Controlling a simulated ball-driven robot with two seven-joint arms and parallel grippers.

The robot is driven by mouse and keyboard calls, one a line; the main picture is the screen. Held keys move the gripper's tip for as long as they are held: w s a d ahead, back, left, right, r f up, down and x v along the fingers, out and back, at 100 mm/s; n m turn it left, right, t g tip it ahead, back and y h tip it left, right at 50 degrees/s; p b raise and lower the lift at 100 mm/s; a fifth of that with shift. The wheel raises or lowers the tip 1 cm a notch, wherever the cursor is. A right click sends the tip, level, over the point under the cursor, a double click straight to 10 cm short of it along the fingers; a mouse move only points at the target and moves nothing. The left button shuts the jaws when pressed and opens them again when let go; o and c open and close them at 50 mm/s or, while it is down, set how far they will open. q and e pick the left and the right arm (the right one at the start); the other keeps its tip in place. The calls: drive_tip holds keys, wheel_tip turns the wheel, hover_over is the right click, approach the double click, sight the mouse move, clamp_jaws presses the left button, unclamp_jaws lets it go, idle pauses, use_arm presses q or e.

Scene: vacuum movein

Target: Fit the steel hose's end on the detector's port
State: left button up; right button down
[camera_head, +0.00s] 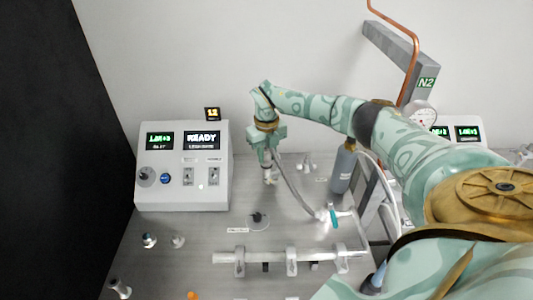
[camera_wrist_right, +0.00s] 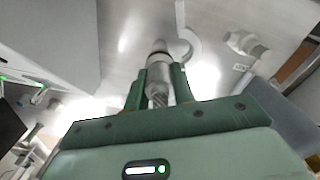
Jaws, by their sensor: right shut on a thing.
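My right gripper (camera_head: 268,160) hangs above the bench just right of the white detector box (camera_head: 182,166), whose screen reads READY. It is shut on the steel hose's end (camera_wrist_right: 158,68), a silvery fitting with a dark ring, seen between the two green fingers (camera_wrist_right: 157,88) in the wrist view. The grey steel hose (camera_head: 293,190) runs from the gripper down right to a fitting by a teal handle. The detector's port cannot be made out for certain. A round flat plate with a dark-topped fitting (camera_head: 258,217) lies below the gripper. My left gripper is not in view.
A horizontal pipe on clamps (camera_head: 265,258) lies along the front. A grey bottle (camera_head: 343,170) and a post stand to the right. Small fittings (camera_head: 149,240) stand at the left front. The bench between the box and the pipe is mostly clear.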

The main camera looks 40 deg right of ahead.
drive_tip(key=shift+f, duration=0.4)
idle(0.5)
drive_tip(key=c, duration=1.1)
unclamp_jaws()
drive_tip(key=shift+r, duration=0.1)
wheel_tip(320, 180, up, 16)
drive_tip(key=p, duration=0.2)
drive_tip(key=shift+a+r, duration=0.1)
